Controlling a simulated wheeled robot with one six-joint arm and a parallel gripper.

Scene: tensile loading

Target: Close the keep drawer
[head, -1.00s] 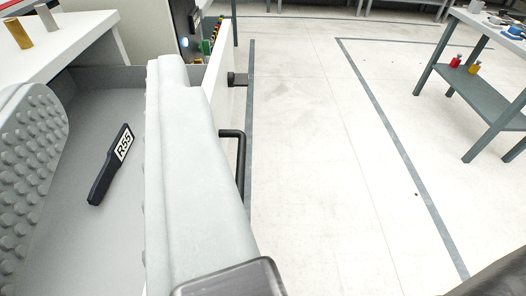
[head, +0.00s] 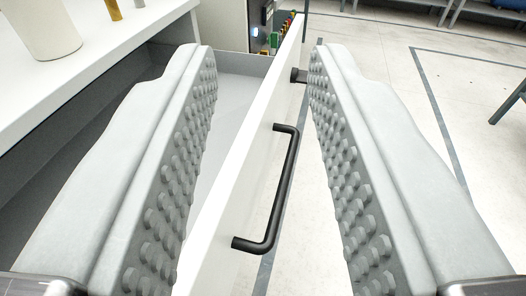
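The keep drawer (head: 228,205) stands open, with its white front panel running diagonally through the middle of the head view. Its black bar handle (head: 281,195) is on the outer face, toward the right. My gripper (head: 258,62) is open, with one studded grey finger over the drawer's inside and the other beyond the handle side. The panel and handle show between the fingers, with gaps on both sides; whether the fingers reach down to them I cannot tell. Part of the grey drawer floor (head: 232,95) shows; the rest is hidden behind the left finger.
A white counter (head: 105,50) lies at upper left, with a cream cup-like container (head: 45,28) and small brass-coloured pieces (head: 114,9) on it. A black latch-like bracket (head: 299,75) sticks out beyond the handle. Open floor (head: 385,70) lies to the right, with grey lines.

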